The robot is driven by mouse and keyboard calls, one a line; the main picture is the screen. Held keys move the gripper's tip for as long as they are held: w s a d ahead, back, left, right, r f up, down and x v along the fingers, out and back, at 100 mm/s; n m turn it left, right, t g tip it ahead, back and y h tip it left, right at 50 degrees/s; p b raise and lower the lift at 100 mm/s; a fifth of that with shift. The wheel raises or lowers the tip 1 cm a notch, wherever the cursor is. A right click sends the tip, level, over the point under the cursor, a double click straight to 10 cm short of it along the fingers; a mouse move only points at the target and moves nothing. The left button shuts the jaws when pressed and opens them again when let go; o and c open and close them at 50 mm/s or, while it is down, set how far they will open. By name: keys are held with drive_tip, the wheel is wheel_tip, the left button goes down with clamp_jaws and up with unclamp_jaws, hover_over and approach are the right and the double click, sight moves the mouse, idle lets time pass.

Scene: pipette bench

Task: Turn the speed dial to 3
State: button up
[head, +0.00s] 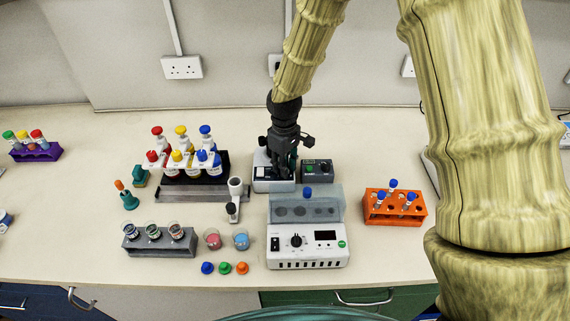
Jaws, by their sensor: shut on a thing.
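A small white and grey device (272,186) with a bluish display stands at the back of the bench, in the middle. My gripper (283,172) points down over this device from behind and is shut on its speed dial, which the fingers hide. The dial's pointer and scale cannot be read here. A white machine (283,257) in front has its own black knob (296,240), a dark display and a green button; my gripper is apart from it.
A dark box (317,170) with buttons stands close right of my gripper. A bottle rack (203,190) and a white pipette-like tool (235,197) are left. An orange tube rack (376,210) is right. A grey rack (150,245) and two beakers are front left.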

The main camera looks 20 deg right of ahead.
drive_tip(key=o, duration=0.8)
wheel_tip(320, 180, up, 12)
idle(0.4)
idle(0.4)
